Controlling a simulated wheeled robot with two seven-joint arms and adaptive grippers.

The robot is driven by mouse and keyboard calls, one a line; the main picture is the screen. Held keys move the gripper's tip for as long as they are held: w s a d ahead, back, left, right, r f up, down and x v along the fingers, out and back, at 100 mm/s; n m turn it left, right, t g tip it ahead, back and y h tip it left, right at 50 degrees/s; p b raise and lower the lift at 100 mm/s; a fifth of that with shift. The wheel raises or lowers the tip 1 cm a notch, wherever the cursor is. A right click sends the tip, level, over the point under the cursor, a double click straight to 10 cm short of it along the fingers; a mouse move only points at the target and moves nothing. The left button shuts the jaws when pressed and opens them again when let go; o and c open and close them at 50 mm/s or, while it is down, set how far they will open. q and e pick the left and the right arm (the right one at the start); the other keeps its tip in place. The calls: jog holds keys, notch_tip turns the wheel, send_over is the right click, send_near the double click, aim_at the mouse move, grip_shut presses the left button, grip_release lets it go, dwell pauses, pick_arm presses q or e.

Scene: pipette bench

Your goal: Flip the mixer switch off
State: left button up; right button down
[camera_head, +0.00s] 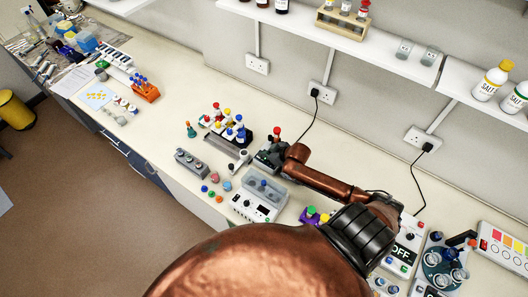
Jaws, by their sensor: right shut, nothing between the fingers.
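My right arm, copper with black joints, crosses the camera_head view from the bottom and reaches back to the left. Its dark right gripper (271,158) is shut with nothing between the fingers. It is at a small dark device (262,164) with a red-topped upright part (276,133) and a cord to a wall socket; this looks like the mixer. The gripper and wrist hide part of it, so I cannot make out its switch or whether the fingers touch it. My left gripper is not in view.
A white box with a grey top (258,201) stands in front. A rack of colored-capped bottles (228,130) and a grey block (191,163) stand left. An appliance labelled OFF (402,253) and a round tube holder (440,264) are at right. Wall shelves (390,55) run behind.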

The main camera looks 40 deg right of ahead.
jog(key=shift+a, duration=0.2)
jog(key=shift+r, duration=0.1)
jog(key=shift+r+p, duration=0.45)
jog(key=shift+p, duration=0.15)
jog(key=r+p, duration=0.3)
jog(key=shift+a+r, duration=0.25)
jog(key=shift+r, duration=0.1)
jog(key=b+v, duration=0.2)
jog(key=v, duration=0.7)
jog(key=shift+s, duration=0.45)
